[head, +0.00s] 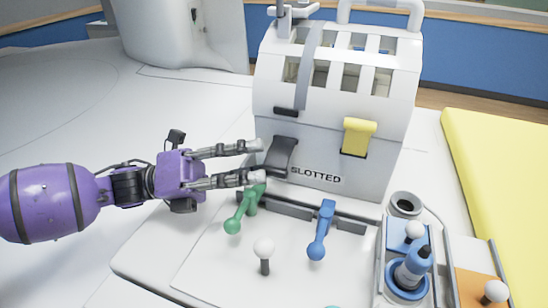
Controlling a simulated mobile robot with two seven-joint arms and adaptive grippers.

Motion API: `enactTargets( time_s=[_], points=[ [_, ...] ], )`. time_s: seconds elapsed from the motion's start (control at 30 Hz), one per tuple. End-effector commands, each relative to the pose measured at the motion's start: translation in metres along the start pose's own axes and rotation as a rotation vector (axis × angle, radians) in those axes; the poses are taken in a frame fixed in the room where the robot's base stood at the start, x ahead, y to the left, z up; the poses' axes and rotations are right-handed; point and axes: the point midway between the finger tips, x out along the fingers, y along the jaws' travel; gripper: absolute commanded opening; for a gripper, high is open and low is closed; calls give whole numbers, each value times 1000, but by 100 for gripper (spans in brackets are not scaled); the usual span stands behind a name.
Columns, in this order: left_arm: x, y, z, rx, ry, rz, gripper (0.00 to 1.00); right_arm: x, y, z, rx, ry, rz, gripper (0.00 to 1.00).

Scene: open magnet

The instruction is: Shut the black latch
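The black latch (282,154) is a curved dark flap on the left of the front face of the white slotted box (325,120), just left of the "SLOTTED" label. It sticks out and slopes down to the left. A small black piece (286,111) sits above it, below a grey strap. My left gripper (260,161) comes in from the left with its two fingers apart. Its fingertips are beside the latch's left edge. I cannot tell whether they touch it, and nothing is seen held between them. My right gripper is not in view.
A yellow latch (358,136) is on the box's right front. Green (243,210) and blue (321,230) levers and a white-knobbed stick (264,249) stand on the panel below. A blue joystick (412,268) is at lower right. The white surface at left is clear.

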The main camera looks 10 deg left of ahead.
Motion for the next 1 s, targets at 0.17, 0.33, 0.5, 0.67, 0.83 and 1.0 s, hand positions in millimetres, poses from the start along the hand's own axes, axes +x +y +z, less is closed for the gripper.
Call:
enactTargets(
  time_s=[0.17,0.33,0.5,0.67,0.83,1.0],
  points=[
    [28,-2,0,-1,1,-4,29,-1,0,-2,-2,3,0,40],
    [39,0,0,0,1,-1,29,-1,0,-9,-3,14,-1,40],
    [40,0,0,-1,0,1,29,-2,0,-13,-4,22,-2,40],
    [40,0,0,-1,0,1,21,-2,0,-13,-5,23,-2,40],
    [40,0,0,-1,0,1,0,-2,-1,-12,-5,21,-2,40],
    [40,0,0,-1,0,1,0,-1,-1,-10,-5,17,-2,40]
  ],
)
